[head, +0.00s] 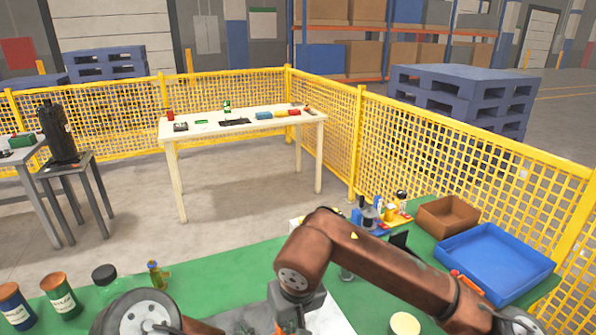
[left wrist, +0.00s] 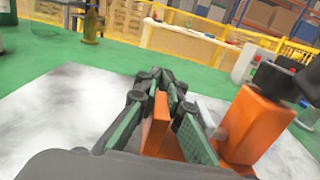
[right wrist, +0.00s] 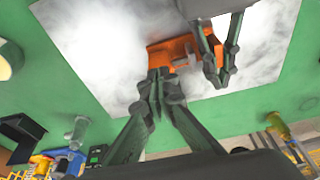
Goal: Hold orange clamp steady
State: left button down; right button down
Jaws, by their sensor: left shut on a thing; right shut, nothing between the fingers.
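The orange clamp (right wrist: 172,52) lies on a white sheet in the right wrist view. In the left wrist view its thin orange bar (left wrist: 157,130) is between the fingers of my left gripper (left wrist: 163,88), which is shut on it. A thicker orange block (left wrist: 255,125) of it stands to the right. My left gripper (right wrist: 220,72) also shows at the clamp's right end in the right wrist view. My right gripper (right wrist: 158,88) is shut and empty, its tips at the clamp's near edge; I cannot tell if they touch. In the head view my arm hides most of the clamp.
The white sheet (left wrist: 75,105) lies on a green table. A blue tray (head: 495,262) and brown box (head: 447,216) stand at the right. Yellow fencing (head: 430,145) runs behind.

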jog(key=shift+d, duration=0.25)
jog(key=shift+w+d, duration=0.25)
jog(key=shift+w+d, duration=0.2)
jog(key=shift+s+d, duration=0.1)
dwell(0.4)
jog(key=w+v, duration=0.1)
jog(key=v, duration=0.4)
jog(key=shift+s+r, duration=0.2)
jog(key=shift+r, duration=0.35)
